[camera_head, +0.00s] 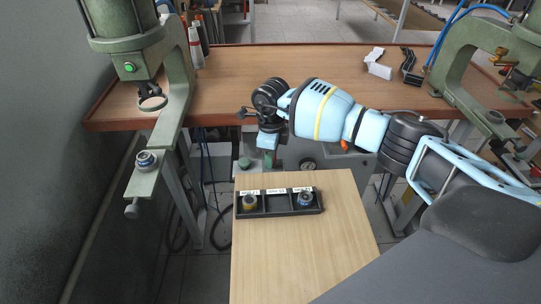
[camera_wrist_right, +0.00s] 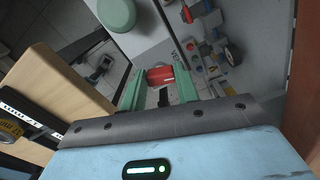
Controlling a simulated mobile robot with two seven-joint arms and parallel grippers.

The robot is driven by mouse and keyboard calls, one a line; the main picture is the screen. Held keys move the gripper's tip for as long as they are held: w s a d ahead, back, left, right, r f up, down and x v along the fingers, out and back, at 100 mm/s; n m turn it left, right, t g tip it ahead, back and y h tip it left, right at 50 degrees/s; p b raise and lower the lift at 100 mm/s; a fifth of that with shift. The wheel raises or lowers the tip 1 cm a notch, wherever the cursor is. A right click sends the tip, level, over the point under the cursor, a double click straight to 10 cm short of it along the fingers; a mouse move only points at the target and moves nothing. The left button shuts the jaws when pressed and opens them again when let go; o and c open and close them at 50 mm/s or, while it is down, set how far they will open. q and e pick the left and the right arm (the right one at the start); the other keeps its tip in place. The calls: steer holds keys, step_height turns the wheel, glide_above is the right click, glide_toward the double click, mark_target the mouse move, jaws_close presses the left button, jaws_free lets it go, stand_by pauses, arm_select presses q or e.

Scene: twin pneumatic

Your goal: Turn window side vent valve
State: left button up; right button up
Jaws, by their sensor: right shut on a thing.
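My right gripper (camera_head: 268,158) reaches down behind the small wooden table, in front of a grey cabinet. In the right wrist view its green fingers (camera_wrist_right: 160,82) are shut on a small red piece (camera_wrist_right: 160,75), which looks like the vent valve's handle. The valve body is mostly hidden, and the handle's exact angle is hard to tell. In the head view the arm and gripper hide the valve. My left gripper is not in view.
The small wooden table (camera_head: 300,260) holds a black tray (camera_head: 276,213) with parts. A round green knob (camera_wrist_right: 117,14) and blue-and-red fittings (camera_wrist_right: 200,48) are near the gripper. The long bench (camera_head: 230,75) stands behind, with green presses (camera_head: 175,100) at both sides.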

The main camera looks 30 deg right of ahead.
steer(key=shift+n+b, duration=0.3)
steer(key=shift+n, duration=1.3)
steer(key=shift+a, duration=0.1)
steer(key=o, duration=1)
steer(key=shift+r, duration=0.1)
step_height(320, 180, up, 8)
steer(key=shift+f, duration=0.2)
steer(key=shift+s, duration=0.1)
